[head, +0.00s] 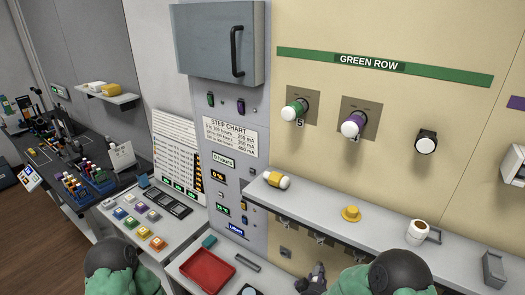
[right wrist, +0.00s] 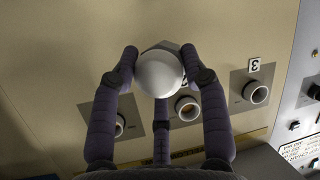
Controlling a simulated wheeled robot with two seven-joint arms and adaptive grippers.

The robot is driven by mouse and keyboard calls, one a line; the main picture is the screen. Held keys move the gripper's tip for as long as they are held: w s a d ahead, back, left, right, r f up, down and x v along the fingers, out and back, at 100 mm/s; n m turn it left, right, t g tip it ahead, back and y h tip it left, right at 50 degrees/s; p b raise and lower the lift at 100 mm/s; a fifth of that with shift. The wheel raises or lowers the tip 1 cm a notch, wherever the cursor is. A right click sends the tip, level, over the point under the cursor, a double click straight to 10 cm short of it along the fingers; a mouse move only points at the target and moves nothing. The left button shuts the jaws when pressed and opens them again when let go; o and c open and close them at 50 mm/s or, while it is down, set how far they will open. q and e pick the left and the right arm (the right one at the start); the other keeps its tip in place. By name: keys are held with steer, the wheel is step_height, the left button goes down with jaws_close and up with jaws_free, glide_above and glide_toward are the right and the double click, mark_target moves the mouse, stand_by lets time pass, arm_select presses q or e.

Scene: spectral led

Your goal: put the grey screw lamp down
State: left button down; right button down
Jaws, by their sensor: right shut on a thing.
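The grey screw lamp (right wrist: 160,72), with a round white bulb and a bit of grey body behind it, is in the right wrist view. My right gripper (right wrist: 160,66) is shut on it, with dark fingers on both sides and one below. In the head view my right gripper (head: 314,277) shows only in part, low below the shelf; the lamp cannot be made out there. My left gripper is not in view. Behind the lamp in the right wrist view are empty-looking round sockets (right wrist: 257,93) on a beige panel.
A grey shelf (head: 385,228) runs under the green row. On it are a yellow-and-white lamp (head: 276,180), a yellow piece (head: 350,213), a mug (head: 418,231) and a grey holder (head: 493,268). Bare shelf shows between them. A red tray (head: 207,272) lies on the left counter.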

steer(key=s+f+n+t+y+b, duration=0.1)
steer(key=s+f+n+y+b, duration=0.3)
steer(key=s+f+b, duration=0.4)
step_height(320, 180, down, 4)
steer(key=y+b, duration=0.1)
steer(key=b, duration=0.2)
steer(key=shift+a+n+b, duration=0.3)
steer(key=shift+b, duration=0.1)
steer(key=shift+s, duration=0.15)
steer(key=shift+a, duration=0.1)
